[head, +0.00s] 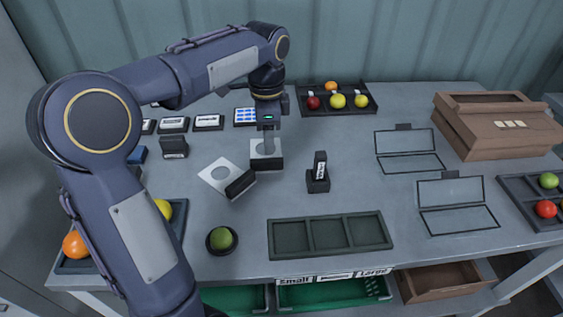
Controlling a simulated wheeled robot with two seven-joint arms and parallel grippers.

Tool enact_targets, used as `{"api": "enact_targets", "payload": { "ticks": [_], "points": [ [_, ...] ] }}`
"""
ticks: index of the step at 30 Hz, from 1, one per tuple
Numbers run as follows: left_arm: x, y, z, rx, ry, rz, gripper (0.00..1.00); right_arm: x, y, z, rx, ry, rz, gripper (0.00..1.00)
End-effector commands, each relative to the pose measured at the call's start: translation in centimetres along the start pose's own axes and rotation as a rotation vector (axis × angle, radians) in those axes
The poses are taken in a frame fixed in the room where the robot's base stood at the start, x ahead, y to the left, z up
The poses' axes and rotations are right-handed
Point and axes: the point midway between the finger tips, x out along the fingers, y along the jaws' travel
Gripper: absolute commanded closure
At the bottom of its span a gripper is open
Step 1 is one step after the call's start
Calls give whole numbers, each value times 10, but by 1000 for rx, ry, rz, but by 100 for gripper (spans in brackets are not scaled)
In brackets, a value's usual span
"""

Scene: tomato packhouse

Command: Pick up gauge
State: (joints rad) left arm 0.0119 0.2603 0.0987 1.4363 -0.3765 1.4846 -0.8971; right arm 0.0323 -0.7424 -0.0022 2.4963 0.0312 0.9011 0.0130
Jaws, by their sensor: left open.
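Two flat white gauges with round holes and dark block handles lie on the grey table, left of centre. The nearer gauge (217,172) lies askew, its handle (241,183) at its right. The farther gauge (259,148) is directly below my left gripper (268,148), which points straight down at its dark handle (266,164). My left gripper is open, with its fingertips at or just above this handle; I cannot tell whether they touch it. The gripper hides part of this gauge. My right gripper is not in view.
A green tomato (222,238) sits on a small dark dish. An empty three-compartment tray (330,251) lies at the front. A black device (319,172) stands in a holder to the right. A fruit tray (339,111) is behind; a wooden box (500,130) is far right.

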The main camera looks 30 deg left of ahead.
Motion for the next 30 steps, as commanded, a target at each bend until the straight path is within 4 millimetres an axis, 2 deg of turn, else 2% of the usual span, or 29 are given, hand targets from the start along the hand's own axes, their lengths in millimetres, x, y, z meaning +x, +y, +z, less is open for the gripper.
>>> {"api": "enact_targets", "payload": {
  "ticks": [8, 15, 19, 25, 26, 30],
  "points": [
    [31, 0, 1, 1, -1, 1, 56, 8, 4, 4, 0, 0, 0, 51],
    [67, -1, 3, 1, 0, 2, 56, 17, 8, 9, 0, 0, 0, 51],
    [75, -1, 3, 1, 1, 1, 56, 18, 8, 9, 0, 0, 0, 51],
    [75, -1, 3, 0, 2, 0, 56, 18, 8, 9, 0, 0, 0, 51],
    [75, -1, 3, 0, 2, 0, 58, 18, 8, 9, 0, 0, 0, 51],
    [74, -1, 3, 0, 2, 0, 76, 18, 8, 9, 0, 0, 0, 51]
  ]
}}
